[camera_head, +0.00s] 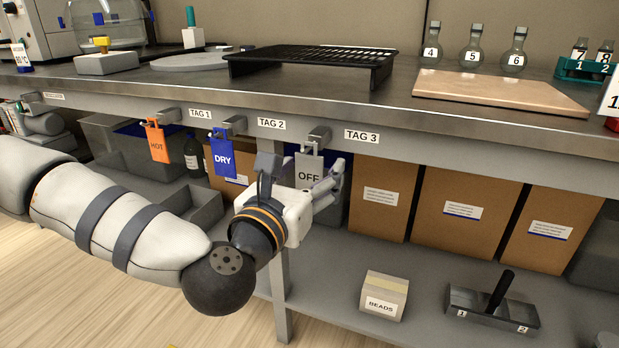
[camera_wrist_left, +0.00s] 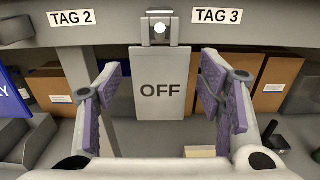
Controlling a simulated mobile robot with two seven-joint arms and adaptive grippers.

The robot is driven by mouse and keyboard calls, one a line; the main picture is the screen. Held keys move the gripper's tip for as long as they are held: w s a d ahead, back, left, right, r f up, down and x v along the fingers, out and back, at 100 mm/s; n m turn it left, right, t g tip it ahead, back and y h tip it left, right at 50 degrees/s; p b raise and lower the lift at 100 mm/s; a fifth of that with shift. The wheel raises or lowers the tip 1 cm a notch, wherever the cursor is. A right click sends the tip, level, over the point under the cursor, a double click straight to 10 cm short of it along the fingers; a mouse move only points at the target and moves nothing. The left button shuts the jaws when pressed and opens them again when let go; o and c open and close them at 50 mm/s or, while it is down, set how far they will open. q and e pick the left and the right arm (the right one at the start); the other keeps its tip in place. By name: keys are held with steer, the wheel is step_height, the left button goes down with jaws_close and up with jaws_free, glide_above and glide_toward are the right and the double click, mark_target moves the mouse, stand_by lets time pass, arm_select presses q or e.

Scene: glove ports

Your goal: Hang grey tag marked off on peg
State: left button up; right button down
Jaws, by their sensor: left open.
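The grey tag marked OFF (camera_head: 309,168) hangs upright at the grey peg (camera_head: 319,135) beside the TAG 3 label (camera_head: 362,135) on the bench's front edge. In the left wrist view the tag (camera_wrist_left: 160,88) is directly below the peg (camera_wrist_left: 160,30), its top close against it; the exact contact is too small to tell. My left gripper (camera_head: 303,172) is open in front of the tag, one finger on each side. In the left wrist view there are gaps between the fingers (camera_wrist_left: 163,85) and the tag. My right gripper is not in view.
An orange HOT tag (camera_head: 157,144) and a blue DRY tag (camera_head: 222,158) hang from pegs to the left. Cardboard boxes (camera_head: 463,215) stand under the bench behind the tags. A BEADS box (camera_head: 384,296) and a grey handled tray (camera_head: 493,308) sit on the lower shelf.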

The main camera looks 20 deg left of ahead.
mark_target(309, 168)
arm_select(q)
steer(key=c, duration=1.2)
steer(key=shift+r+p, duration=0.3)
steer(key=shift+p, duration=0.05)
steer(key=shift+c, duration=0.2)
steer(key=shift+s, duration=0.1)
steer(key=shift+s, duration=0.7)
steer(key=shift+f, duration=0.1)
steer(key=shift+s+p, duration=0.1)
steer(key=shift+p, duration=0.2)
steer(key=shift+s+r+p, duration=0.35)
steer(key=shift+s+p, duration=0.05)
steer(key=shift+s, duration=0.3)
